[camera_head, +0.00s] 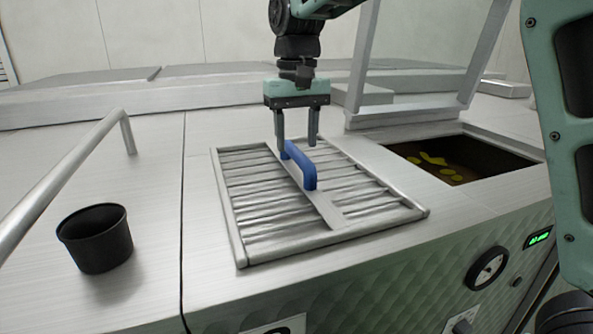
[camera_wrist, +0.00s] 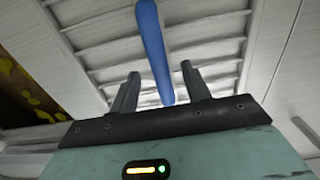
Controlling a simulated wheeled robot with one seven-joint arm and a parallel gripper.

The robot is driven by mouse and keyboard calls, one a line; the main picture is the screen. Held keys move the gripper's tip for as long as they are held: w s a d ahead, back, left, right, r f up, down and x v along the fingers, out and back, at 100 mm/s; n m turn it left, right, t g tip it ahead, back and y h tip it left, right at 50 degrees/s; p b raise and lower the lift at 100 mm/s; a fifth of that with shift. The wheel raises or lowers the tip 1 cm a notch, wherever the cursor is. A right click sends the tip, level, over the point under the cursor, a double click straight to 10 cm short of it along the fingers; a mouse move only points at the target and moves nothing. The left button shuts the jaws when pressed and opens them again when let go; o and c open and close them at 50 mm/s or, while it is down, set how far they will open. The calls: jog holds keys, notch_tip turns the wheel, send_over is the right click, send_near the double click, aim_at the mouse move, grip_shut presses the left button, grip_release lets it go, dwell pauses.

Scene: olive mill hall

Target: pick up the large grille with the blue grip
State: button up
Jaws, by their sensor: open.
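The large grille (camera_head: 262,205) is a metal frame with several bars, lying flat on the steel machine top. Its blue grip (camera_head: 300,167) stands up from a flat strip across its middle. My gripper (camera_head: 297,145) points down over the grille, with its open fingers above the far end of the blue grip. In the wrist view the blue grip (camera_wrist: 153,50) runs toward the gap between the two fingers (camera_wrist: 158,85), and the grille (camera_wrist: 205,38) fills the background. The fingers hold nothing. I cannot tell the exact height between fingertips and grip.
A dark open hatch (camera_head: 455,160) with yellow-green patches inside lies to the right, its raised lid (camera_head: 362,60) behind. A black cup (camera_head: 95,238) and a metal rail (camera_head: 60,190) are at the left. A gauge (camera_head: 488,268) sits on the front face.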

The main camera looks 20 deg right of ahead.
aim_at(296, 149)
jog(key=f+p, duration=0.1)
jog(key=f, duration=0.1)
jog(key=f+p, duration=0.1)
jog(key=f, duration=0.1)
jog(key=shift+w+f, duration=0.2)
jog(key=shift+f, duration=0.2)
grip_shut()
jog(key=shift+r, duration=0.15)
dwell(0.9)
